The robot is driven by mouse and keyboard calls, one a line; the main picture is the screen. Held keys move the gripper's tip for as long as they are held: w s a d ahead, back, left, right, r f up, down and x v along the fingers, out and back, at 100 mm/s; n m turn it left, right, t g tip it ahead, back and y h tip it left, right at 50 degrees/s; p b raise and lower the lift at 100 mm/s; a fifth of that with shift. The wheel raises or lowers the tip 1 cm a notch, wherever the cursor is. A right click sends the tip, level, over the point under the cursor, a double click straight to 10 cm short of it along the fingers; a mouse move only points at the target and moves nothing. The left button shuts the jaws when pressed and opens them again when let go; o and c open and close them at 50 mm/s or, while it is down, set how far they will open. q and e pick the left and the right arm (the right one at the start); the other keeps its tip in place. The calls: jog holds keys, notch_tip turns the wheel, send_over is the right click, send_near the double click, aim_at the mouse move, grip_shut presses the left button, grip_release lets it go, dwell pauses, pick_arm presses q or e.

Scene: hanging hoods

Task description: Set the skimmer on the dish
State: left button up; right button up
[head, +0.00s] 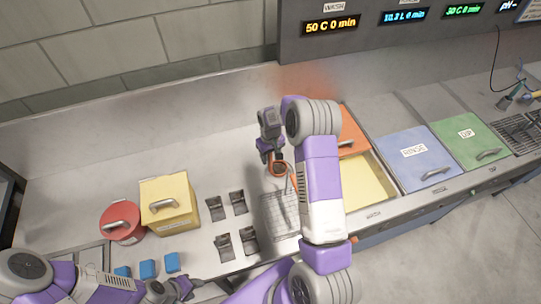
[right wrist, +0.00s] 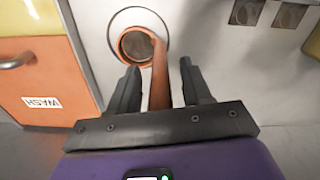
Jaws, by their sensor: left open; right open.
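The orange skimmer (right wrist: 160,72), with a round dark mesh head, shows in the right wrist view. It also shows in the head view (head: 278,169), partly hidden by my right arm. A thin round outline, which looks like the rim of a pale dish (right wrist: 120,22), surrounds the skimmer's head. I cannot tell whether the head touches it. In the head view my right gripper (head: 272,155) is over the counter. My left gripper (head: 186,288) is open at the lower left, far from the skimmer.
A red round pot (head: 121,224) and a yellow lidded box (head: 168,206) stand at the left. Several dark holders (head: 230,224) and a wire rack (head: 277,212) lie nearby. Blue blocks (head: 147,269) sit in front. Orange, blue (head: 413,158) and green lids cover basins at the right.

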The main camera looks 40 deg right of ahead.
jog(key=shift+r, duration=0.15)
notch_tip(320, 180, up, 12)
jog(key=shift+r, duration=0.1)
dwell(0.3)
dwell(0.4)
